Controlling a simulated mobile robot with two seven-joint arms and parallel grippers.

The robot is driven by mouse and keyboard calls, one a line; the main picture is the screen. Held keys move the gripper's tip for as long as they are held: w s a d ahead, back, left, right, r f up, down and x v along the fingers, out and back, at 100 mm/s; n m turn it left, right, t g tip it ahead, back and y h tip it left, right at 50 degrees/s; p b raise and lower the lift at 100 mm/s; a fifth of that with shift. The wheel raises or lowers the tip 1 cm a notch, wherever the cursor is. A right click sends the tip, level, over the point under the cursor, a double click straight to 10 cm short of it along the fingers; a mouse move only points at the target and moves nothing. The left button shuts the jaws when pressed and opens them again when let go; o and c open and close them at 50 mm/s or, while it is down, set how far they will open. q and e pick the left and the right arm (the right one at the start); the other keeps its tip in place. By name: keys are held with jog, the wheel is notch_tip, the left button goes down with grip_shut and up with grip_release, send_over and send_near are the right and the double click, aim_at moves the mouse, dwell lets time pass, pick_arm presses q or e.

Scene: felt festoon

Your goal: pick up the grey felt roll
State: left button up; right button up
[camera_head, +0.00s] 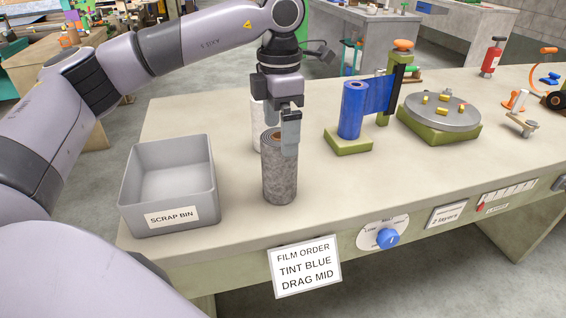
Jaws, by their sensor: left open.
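The grey felt roll (279,180) stands upright on the bench, right of the scrap bin. Its spiral top edge shows just left of my gripper's finger. My left gripper (290,135) comes down from above, pointing downward at the top of the roll. One finger shows in front of the roll's upper right part; the other finger is largely hidden. I cannot tell whether the fingers touch the roll. My right gripper is not in view.
A grey scrap bin (130,190) stands at the left. A white roll (257,125) is partly hidden behind the grey one. A blue film roll (352,110) stands on a green base, with a round turntable (440,111) further right. Bare bench lies between the grey roll and the blue one.

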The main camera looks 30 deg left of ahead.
aim_at(280, 167)
pick_arm(q)
jog(key=f, duration=0.5)
jog(key=shift+w+a, duration=0.15)
jog(key=shift+a, duration=0.1)
jog(key=c, duration=1.3)
jog(key=shift+c, duration=0.2)
